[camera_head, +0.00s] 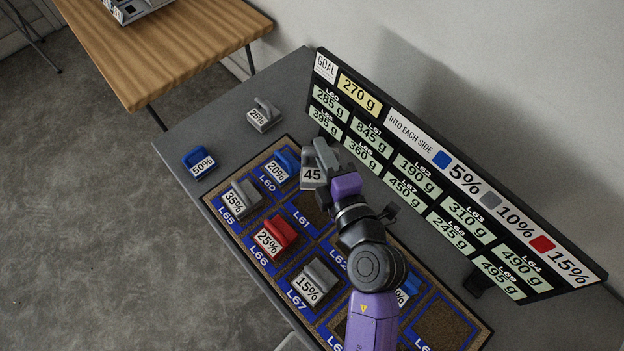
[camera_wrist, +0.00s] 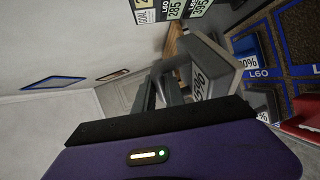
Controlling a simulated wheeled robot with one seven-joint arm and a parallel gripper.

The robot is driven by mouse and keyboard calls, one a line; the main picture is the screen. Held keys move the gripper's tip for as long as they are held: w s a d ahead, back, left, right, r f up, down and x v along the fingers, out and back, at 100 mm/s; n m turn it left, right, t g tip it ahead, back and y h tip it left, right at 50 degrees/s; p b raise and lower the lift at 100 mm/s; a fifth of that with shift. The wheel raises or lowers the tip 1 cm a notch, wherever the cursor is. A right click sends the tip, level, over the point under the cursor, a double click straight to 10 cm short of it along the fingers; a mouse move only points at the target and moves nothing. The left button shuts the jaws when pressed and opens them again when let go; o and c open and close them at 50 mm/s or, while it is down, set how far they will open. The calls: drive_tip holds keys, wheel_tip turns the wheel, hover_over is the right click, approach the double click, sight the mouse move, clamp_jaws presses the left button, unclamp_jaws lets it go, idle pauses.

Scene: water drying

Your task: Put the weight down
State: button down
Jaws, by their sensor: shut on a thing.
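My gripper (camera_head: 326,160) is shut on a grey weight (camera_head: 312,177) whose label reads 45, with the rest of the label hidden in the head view. The weight is held over the table near the L60 and L61 compartments, close to the goal board. In the wrist view the grey weight (camera_wrist: 212,66) is at the gripper's fingers (camera_wrist: 160,90), tilted in the picture, with its percent label partly covered. I cannot tell its exact height. The compartment marked L61 (camera_head: 312,208) shows bare brown floor.
The tray (camera_head: 222,217) holds a blue 20% weight (camera_head: 281,165), grey 35% (camera_head: 243,199), red 25% (camera_head: 277,235) and grey 15% (camera_head: 316,281). A blue 50% (camera_head: 198,162) and grey 25% weight (camera_head: 264,115) stand outside it. The goal board (camera_head: 450,190) rises behind.

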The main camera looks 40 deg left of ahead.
wheel_tip(320, 180, down, 20)
drive_tip(key=b, duration=0.8)
drive_tip(key=shift+w+r+b, duration=0.1)
drive_tip(key=shift+r+b, duration=0.05)
drive_tip(key=shift+b, duration=0.25)
drive_tip(key=c, duration=1.4)
unclamp_jaws()
drive_tip(key=v, duration=1.2)
drive_tip(key=shift+p, duration=0.4)
